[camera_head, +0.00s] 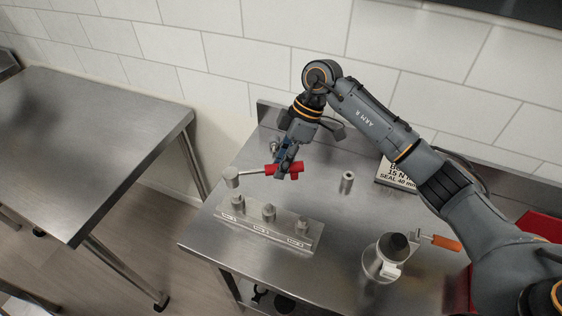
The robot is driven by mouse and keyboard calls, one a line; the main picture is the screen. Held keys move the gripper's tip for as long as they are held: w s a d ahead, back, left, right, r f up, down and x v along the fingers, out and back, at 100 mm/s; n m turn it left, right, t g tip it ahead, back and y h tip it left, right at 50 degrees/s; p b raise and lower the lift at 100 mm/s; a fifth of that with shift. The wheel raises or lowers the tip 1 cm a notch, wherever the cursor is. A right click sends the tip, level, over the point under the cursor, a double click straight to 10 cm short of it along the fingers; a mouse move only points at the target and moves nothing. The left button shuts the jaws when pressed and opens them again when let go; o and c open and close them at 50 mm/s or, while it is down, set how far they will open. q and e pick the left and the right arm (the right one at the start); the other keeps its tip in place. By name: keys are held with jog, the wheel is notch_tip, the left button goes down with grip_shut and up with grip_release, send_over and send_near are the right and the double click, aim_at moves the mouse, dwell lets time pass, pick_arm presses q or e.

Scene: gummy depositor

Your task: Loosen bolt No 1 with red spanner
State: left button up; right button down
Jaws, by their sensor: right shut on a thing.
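The red spanner (257,172) has a red grip, a thin metal shaft and a cylindrical head. My right gripper (286,167) is shut on its red grip and holds it above the steel table, with the head pointing left. A metal block (270,234) on the table carries three bolts in a row with small labels too small to read. The left bolt (237,204) is nearest the spanner head, which appears above and slightly left of it, apart from it. The middle bolt (268,212) and right bolt (301,226) stand free. My left gripper is not in view.
A small metal cylinder (347,182) stands right of the spanner. A metal canister (373,264) with a dark top and an orange-handled tool (440,242) are at the right. A printed sign (398,176) lies behind. Another steel table (90,130) stands left across a gap.

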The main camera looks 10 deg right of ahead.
jog(key=shift+d+r, duration=0.15)
jog(key=shift+r, duration=0.05)
notch_tip(320, 180, down, 3)
jog(key=shift+f+b, duration=0.15)
jog(key=shift+b, duration=0.5)
jog(key=shift+f, duration=0.65)
jog(key=shift+p, duration=0.35)
jog(key=shift+f, duration=0.1)
